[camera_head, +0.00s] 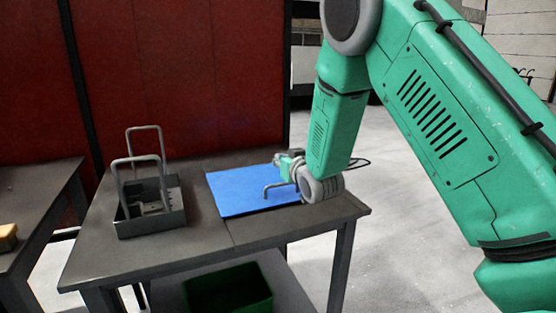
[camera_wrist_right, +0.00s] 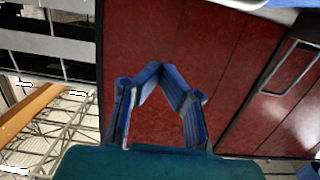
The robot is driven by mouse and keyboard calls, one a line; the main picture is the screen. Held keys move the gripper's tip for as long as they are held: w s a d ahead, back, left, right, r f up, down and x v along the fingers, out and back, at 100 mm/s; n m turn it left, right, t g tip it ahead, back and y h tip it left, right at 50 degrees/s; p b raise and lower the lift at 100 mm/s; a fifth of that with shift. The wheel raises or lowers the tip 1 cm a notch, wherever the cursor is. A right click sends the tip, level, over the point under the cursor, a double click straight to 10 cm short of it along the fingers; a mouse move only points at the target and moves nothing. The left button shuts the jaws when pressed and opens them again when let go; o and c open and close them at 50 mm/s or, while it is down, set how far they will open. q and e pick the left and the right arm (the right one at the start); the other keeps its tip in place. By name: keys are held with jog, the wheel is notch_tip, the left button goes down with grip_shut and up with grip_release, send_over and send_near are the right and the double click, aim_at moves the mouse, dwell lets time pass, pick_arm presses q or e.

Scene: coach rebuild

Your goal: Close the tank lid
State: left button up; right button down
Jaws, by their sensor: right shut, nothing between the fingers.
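No thing in view can be told for certain as the tank or its lid. A flat blue panel or mat (camera_head: 238,190) lies on the grey workbench (camera_head: 185,250). A bent grey metal rod (camera_head: 272,188) shows over the panel; I cannot tell whether it is fixed to it. My right gripper (camera_head: 281,159) is by the panel's far right edge, its arm coming in from the right. In the right wrist view its blue fingers (camera_wrist_right: 165,72) close together at the tips, with nothing between them. My left gripper is not in view.
A grey open tray (camera_head: 152,221) with two upright loop handles stands left of the panel. A green bin (camera_head: 230,289) is on the shelf below. A red wall (camera_head: 190,75) stands behind the bench. Another bench (camera_head: 32,190) is at the left, with a yellow object (camera_head: 8,237).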

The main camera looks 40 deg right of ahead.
aim_at(283, 196)
jog(key=shift+s+a+f+b, duration=0.1)
jog(key=shift+s+f+b, duration=0.15)
jog(key=shift+f, duration=0.35)
jog(key=shift+s+f+b, duration=0.15)
jog(key=shift+s+f, duration=0.1)
jog(key=shift+f, duration=0.3)
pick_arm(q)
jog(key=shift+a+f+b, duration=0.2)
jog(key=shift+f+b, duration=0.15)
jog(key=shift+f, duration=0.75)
pick_arm(e)
jog(key=shift+s+a+f, duration=0.3)
jog(key=shift+a+f, duration=0.25)
jog(key=shift+f, duration=0.05)
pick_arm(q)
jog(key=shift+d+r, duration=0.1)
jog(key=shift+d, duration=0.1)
pick_arm(e)
jog(key=shift+d+f, duration=0.1)
jog(key=shift+d, duration=0.25)
